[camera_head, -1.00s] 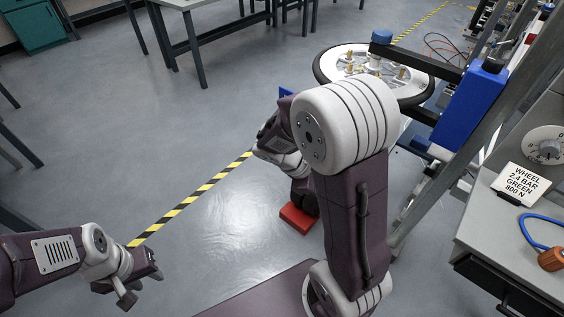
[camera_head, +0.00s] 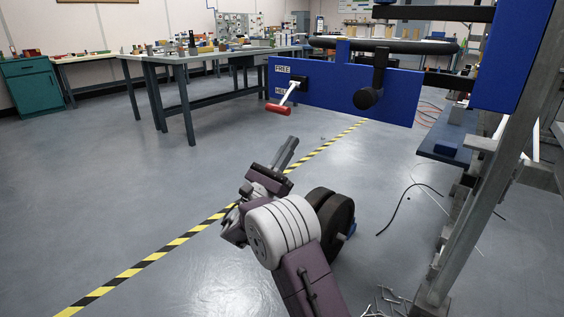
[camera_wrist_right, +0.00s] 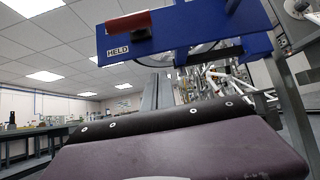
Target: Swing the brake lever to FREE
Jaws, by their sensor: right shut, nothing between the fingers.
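The brake lever has a pale arm (camera_head: 290,92) and a red handle (camera_head: 278,109). It is mounted on a blue panel (camera_head: 335,98) and slants down and left, its handle just below the HELD label (camera_head: 281,91). The FREE label (camera_head: 282,69) is above. In the right wrist view the red handle (camera_wrist_right: 128,23) and the HELD label (camera_wrist_right: 117,50) show at the top left. My right gripper (camera_head: 290,143) is shut and empty, below the lever and apart from it. It also shows in the right wrist view (camera_wrist_right: 158,92). My left gripper is out of view.
A horizontal wheel (camera_head: 385,45) sits above the panel. A grey metal frame (camera_head: 490,185) stands at the right. Black discs (camera_head: 340,215) are beside my right arm. A workbench (camera_head: 190,65) stands at the back left. The floor at left is clear.

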